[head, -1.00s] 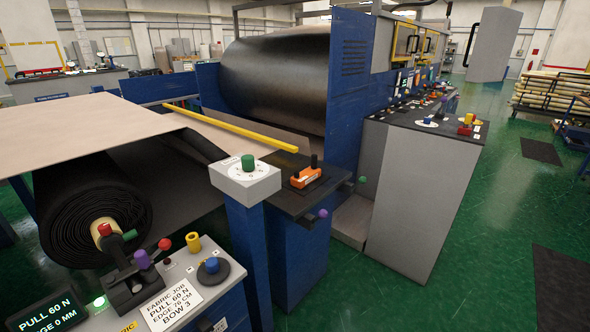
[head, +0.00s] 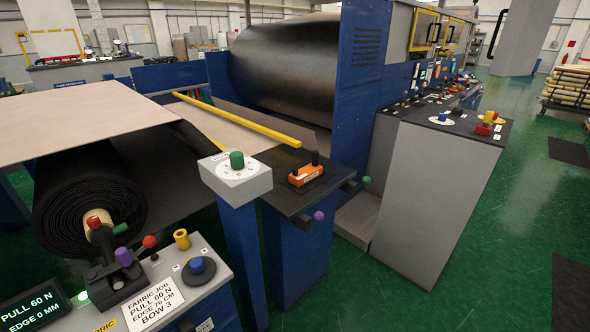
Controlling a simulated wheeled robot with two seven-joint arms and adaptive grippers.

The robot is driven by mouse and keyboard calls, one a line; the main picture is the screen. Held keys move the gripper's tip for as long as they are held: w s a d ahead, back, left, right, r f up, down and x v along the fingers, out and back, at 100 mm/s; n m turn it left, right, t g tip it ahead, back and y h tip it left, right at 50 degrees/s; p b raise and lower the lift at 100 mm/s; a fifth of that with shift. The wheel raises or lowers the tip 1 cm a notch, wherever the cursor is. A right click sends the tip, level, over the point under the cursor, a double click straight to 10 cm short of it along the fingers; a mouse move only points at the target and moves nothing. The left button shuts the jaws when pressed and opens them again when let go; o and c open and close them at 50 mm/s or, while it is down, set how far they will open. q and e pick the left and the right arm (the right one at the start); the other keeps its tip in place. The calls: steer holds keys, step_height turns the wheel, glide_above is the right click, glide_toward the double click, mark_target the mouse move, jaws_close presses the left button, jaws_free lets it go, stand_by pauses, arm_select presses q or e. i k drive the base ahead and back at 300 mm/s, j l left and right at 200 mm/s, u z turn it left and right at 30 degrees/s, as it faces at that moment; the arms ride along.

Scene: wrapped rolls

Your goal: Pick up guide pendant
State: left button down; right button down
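The guide pendant appears to be the orange box (head: 306,175) with black knobs on top. It lies on a dark shelf (head: 275,160) on a blue stand, right of the white dial box (head: 236,178) with a green knob. Neither of my grippers shows in the head view.
A black fabric roll (head: 90,205) is at the left, behind a control panel (head: 215,275) with coloured knobs and a job card. A yellow bar (head: 240,120) crosses the fabric sheet. A grey cabinet (head: 440,195) stands at the right. Green floor (head: 500,250) is open at the right front.

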mark_target(306, 175)
steer(key=i+l+u, duration=0.35)
steer(key=i+l, duration=0.15)
steer(key=i+l+u, duration=0.2)
steer(key=l, duration=0.3)
steer(key=i+l+u, duration=0.4)
steer(key=l, duration=0.4)
steer(key=i+l+u, duration=0.15)
steer(key=l, duration=0.25)
steer(key=i+l+u, duration=0.2)
steer(key=l, duration=0.3)
steer(key=l+u, duration=0.2)
steer(key=l, duration=0.25)
